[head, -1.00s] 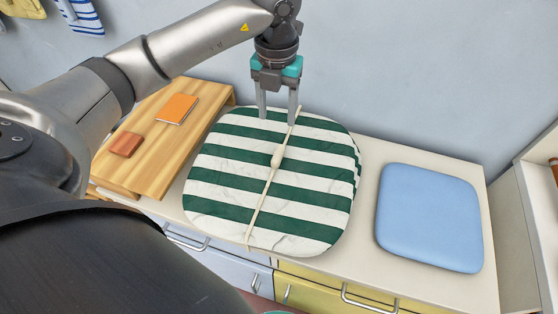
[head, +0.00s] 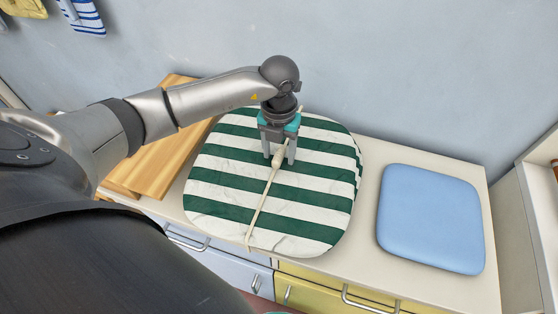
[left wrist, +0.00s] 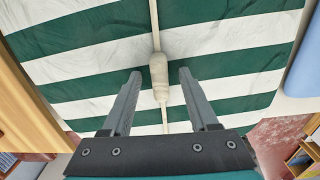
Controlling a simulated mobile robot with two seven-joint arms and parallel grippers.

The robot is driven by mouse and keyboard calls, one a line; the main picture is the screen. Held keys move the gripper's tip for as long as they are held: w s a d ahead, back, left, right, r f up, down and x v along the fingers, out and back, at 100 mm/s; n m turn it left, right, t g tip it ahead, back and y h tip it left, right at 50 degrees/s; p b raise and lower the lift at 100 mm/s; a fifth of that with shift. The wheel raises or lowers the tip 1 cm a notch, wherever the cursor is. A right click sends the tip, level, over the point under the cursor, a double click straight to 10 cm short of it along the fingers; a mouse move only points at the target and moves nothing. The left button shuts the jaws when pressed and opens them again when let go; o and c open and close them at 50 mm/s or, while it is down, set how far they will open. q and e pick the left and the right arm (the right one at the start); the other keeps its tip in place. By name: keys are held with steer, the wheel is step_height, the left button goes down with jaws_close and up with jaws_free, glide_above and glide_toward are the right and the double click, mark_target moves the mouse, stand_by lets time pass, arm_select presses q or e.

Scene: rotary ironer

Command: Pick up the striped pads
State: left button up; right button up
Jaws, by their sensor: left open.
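The striped pads (head: 309,190), green and white, lie stacked on the counter in the head view. A pale cord with a thicker toggle-like handle (left wrist: 159,72) runs across their top. My left gripper (head: 279,160) is open above the pads, with its fingers on either side of the cord near the handle. In the left wrist view the two fingers (left wrist: 158,76) flank the handle with a gap on both sides. The pads (left wrist: 70,62) fill most of that view. I cannot tell whether the fingertips touch the pads. My right gripper is not in view.
A plain blue cushion (head: 430,218) lies on the counter (head: 366,262) to the right of the pads. A wooden board or low stand (head: 160,160) is at the left, partly hidden by my arm. The wall (head: 400,70) stands close behind.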

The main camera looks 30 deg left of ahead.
arm_select(q)
steer(key=shift+c, duration=0.2)
jaws_close()
steer(key=shift+r, duration=0.15)
stand_by(1.0)
